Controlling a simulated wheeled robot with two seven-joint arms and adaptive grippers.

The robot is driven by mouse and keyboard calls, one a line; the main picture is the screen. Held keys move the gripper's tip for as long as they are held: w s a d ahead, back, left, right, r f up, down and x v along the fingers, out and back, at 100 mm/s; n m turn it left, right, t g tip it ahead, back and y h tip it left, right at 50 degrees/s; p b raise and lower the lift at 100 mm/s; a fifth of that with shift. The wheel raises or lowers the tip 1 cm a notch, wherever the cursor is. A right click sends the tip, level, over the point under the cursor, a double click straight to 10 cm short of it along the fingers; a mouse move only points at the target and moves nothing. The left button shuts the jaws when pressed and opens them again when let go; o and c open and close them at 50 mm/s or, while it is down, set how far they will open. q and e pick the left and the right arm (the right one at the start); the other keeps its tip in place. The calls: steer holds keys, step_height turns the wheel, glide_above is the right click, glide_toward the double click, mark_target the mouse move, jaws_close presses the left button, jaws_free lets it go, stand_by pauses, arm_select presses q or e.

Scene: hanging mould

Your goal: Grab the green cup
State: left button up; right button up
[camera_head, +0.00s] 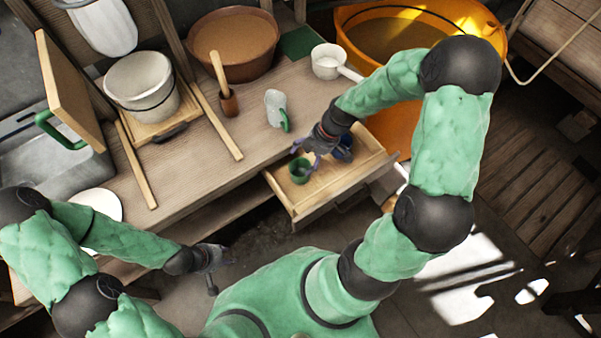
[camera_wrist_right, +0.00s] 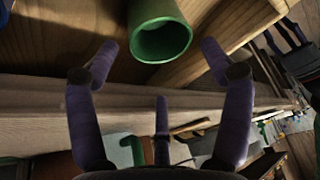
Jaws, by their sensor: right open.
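The green cup (camera_head: 300,170) stands in the open wooden drawer (camera_head: 345,185), near its left side. In the right wrist view the green cup (camera_wrist_right: 161,38) shows its round rim between and just beyond my fingertips. My right gripper (camera_head: 310,157) is over the drawer beside the cup. Its purple fingers are spread apart and hold nothing, as the right wrist view shows (camera_wrist_right: 159,52); I cannot tell whether any finger touches the cup. My left gripper (camera_head: 217,264) is empty, away from the table at lower left, with its fingers apart.
A blue cup (camera_head: 344,144) is in the drawer, partly behind my right gripper. An orange tub (camera_head: 405,125) stands right.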

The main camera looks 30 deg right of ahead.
mark_target(302, 166)
steer(key=b+x, duration=0.2)
steer(key=x, duration=0.2)
steer(key=shift+s+f, duration=0.1)
steer(key=shift+f, duration=0.05)
steer(key=shift+a+f, duration=0.15)
steer(key=shift+f, duration=0.3)
steer(key=c, duration=1)
steer(key=shift+o, duration=0.2)
steer(key=shift+r, duration=0.15)
